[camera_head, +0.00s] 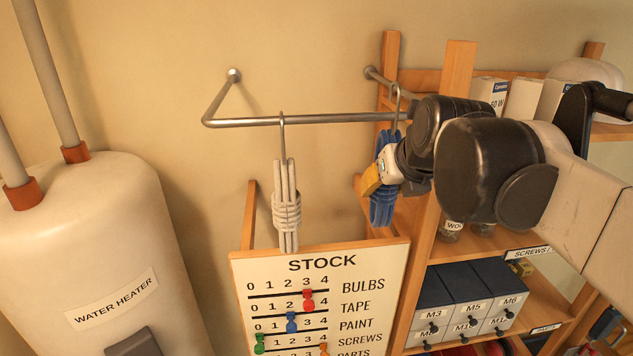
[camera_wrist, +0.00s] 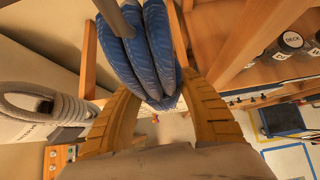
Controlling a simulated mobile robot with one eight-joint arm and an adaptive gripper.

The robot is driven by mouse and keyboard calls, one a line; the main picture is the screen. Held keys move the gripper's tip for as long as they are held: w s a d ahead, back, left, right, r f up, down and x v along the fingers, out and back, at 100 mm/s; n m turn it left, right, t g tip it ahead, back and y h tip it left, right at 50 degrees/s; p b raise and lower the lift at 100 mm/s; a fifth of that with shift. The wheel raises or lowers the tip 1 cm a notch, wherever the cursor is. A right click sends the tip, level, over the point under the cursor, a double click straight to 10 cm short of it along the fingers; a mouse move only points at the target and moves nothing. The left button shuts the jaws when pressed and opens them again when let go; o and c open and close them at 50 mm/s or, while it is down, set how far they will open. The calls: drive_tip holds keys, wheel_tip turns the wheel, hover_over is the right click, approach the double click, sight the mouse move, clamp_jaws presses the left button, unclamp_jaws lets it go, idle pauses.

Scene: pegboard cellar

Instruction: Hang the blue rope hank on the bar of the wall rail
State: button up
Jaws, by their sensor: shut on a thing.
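The blue rope hank (camera_head: 382,207) hangs upright in my gripper (camera_head: 372,180), under the right part of the wall rail's bar (camera_head: 335,118). Its grey metal hook rises past the bar, with its curved top above bar height. I cannot tell whether the hook rests on the bar or is just in front of or behind it. In the wrist view, the yellow fingers of my gripper (camera_wrist: 162,95) are on both sides of the blue hank (camera_wrist: 150,45), shut on it. My wrist hides the bar's right end.
A grey rope hank (camera_head: 287,205) hangs by its hook left of mine on the bar. The stock board (camera_head: 322,263) stands below. A wooden shelf (camera_head: 458,75) with jars and blue drawers (camera_head: 468,300) is close at right. A water heater (camera_head: 95,240) stands left.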

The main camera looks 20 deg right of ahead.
drive_tip(key=shift+w+f+b, duration=0.1)
drive_tip(key=shift+f+b, duration=0.9)
drive_tip(key=shift+f, duration=0.9)
drive_tip(key=o, duration=1.4)
